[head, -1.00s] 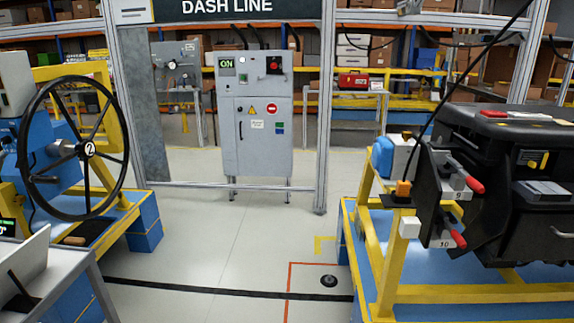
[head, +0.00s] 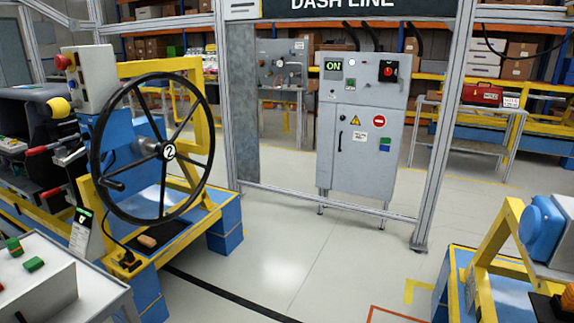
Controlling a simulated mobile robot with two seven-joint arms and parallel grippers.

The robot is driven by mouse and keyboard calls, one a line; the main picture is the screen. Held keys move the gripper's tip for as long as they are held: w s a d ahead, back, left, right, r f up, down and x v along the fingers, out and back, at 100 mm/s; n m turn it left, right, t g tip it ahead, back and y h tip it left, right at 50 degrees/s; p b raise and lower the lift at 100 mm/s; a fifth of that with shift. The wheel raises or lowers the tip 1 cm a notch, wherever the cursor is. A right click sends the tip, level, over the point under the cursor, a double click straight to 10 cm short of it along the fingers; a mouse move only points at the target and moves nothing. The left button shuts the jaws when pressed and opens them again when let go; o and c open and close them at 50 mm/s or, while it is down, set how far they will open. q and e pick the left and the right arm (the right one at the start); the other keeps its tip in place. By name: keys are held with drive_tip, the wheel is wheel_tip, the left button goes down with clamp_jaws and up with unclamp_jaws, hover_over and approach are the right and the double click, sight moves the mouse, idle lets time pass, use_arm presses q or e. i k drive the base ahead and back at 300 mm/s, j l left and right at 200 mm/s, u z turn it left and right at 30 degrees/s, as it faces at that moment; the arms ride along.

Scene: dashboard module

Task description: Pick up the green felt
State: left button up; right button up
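Neither of my grippers is in view.
A black handwheel (head: 168,150) marked 2 stands on a yellow and blue frame behind the table. A grey cabinet (head: 358,150) reading ON stands behind a metal frame. A blue and yellow stand (head: 452,285) is at the lower right. The floor (head: 320,250) between is clear.

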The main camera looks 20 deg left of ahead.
sight(36, 263)
drive_tip(key=i+l+u, duration=0.1)
drive_tip(key=i+u, duration=0.25)
drive_tip(key=i, duration=0.75)
drive_tip(key=i+u, duration=0.3)
drive_tip(key=i, duration=1.9)
drive_tip(key=z, duration=6.3)
drive_tip(key=k, duration=0.05)
